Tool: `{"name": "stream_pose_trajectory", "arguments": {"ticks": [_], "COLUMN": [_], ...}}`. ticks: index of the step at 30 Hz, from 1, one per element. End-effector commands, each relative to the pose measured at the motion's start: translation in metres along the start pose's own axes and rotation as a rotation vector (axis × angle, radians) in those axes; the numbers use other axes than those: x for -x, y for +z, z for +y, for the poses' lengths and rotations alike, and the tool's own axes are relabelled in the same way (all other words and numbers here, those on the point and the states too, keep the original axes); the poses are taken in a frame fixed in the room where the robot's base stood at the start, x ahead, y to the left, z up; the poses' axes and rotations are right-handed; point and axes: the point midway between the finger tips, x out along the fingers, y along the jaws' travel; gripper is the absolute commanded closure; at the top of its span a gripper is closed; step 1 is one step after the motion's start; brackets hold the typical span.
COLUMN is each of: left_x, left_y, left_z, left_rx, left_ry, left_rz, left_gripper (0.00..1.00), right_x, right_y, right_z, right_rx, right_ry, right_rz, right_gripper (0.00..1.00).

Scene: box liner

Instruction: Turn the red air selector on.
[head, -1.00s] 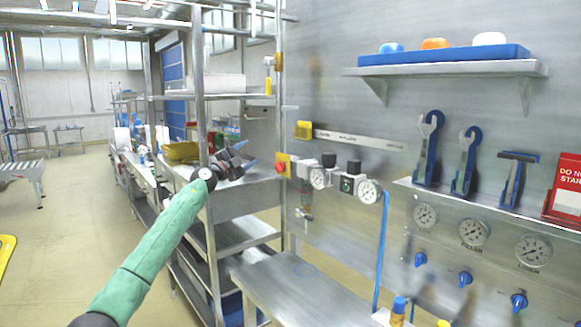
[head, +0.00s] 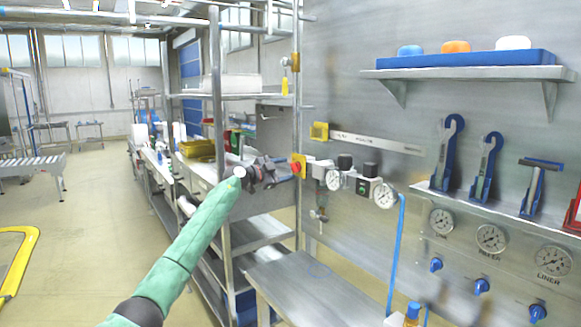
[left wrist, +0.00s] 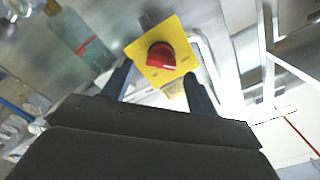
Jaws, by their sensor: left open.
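The red air selector (left wrist: 162,57) is a round red knob on a yellow square plate (left wrist: 181,77). In the left wrist view it sits between and just beyond my left gripper's fingertips (left wrist: 155,82), which are spread apart and empty. In the head view the red selector (head: 296,168) shows on the shelf's post, left of the gauges. My left gripper (head: 280,170) reaches up to just left of it; whether a finger touches the knob cannot be told. My right gripper is not in view.
A regulator with gauges (head: 385,195) is on the wall right of the selector. The metal rack (head: 221,130) stands behind my left arm. A steel bench (head: 305,285) is below. Blue valve knobs (head: 481,286) sit on the lower-right panel.

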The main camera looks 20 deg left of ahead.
Motion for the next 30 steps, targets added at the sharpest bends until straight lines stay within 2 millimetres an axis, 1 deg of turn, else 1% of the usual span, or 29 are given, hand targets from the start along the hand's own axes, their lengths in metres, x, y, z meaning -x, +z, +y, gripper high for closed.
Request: {"name": "stream_pose_trajectory", "arguments": {"ticks": [1,3,7,12,19,23,24,26,30], "left_x": [-0.007,-0.014,-0.024,-0.028,-0.028,-0.028,-0.028,-0.028,-0.028], "left_y": [-0.002,-0.002,-0.001,0.0,0.0,0.0,0.0,0.0,0.0], "left_z": [-0.002,-0.002,-0.001,-0.001,0.0,0.0,0.0,0.0,0.0], "left_rx": [0.002,0.001,0.0,0.0,-0.001,-0.001,-0.001,-0.001,-0.003], "left_ry": [0.0,-0.001,-0.001,-0.001,-0.001,-0.001,-0.001,-0.001,0.0], "left_rz": [0.001,0.001,0.001,0.0,0.0,0.0,0.0,0.0,0.0], "left_gripper": [0.41,0.41,0.41,0.41,0.41,0.67,0.75,0.86,0.86], "right_x": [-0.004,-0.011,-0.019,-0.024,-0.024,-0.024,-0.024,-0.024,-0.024], "right_y": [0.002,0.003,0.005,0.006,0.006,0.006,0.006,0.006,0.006], "right_z": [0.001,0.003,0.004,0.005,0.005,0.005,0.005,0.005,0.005], "right_rx": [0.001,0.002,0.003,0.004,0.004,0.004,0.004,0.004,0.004], "right_ry": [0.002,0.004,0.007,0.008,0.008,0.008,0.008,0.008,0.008], "right_rz": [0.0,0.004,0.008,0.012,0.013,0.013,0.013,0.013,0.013], "right_gripper": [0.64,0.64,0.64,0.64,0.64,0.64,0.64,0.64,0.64]}}
